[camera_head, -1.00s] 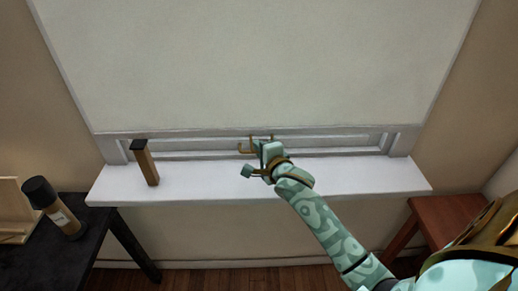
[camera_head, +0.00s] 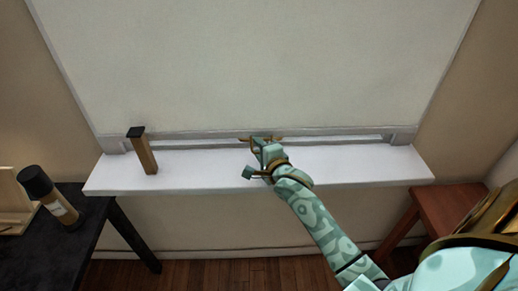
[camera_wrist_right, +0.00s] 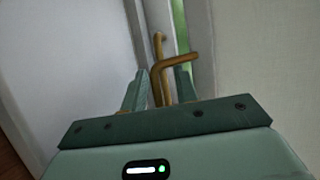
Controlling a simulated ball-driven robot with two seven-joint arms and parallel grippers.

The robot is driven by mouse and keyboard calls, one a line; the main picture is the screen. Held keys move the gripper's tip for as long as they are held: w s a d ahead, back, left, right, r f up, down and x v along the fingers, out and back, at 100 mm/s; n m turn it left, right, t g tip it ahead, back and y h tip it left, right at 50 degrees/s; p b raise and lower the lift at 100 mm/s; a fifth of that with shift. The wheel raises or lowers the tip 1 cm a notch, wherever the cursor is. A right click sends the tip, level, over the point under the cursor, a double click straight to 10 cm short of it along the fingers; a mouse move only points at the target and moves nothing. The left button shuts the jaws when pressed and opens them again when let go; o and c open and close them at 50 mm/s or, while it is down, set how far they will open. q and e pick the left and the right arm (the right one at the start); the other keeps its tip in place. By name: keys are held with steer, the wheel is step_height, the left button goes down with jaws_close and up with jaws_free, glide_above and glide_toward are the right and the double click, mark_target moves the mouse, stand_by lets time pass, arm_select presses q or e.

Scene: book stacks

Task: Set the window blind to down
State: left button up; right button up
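The window blind is a cream sheet (camera_head: 260,65) that covers nearly all of the window in the head view. A grey bar runs along its bottom, just above the sill, with a thin bright strip of window (camera_head: 340,138) below. A brass handle (camera_head: 276,138) sits at the middle of this bar. My right gripper (camera_head: 260,147) is at the handle. In the right wrist view the brass handle (camera_wrist_right: 182,58) passes between my right gripper's two fingers (camera_wrist_right: 161,88), which look closed around it. My left gripper is not in view.
A white sill (camera_head: 350,165) runs under the window. A tall brown block with a dark top (camera_head: 145,155) stands on its left part. A dark table (camera_head: 50,245) with a black-capped bottle (camera_head: 55,203) is at left. A reddish stool (camera_head: 450,205) is at right.

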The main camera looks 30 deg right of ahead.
steer(key=p+v, duration=0.4)
steer(key=v, duration=1.2)
steer(key=shift+s+p, duration=0.15)
steer(key=shift+p, duration=0.25)
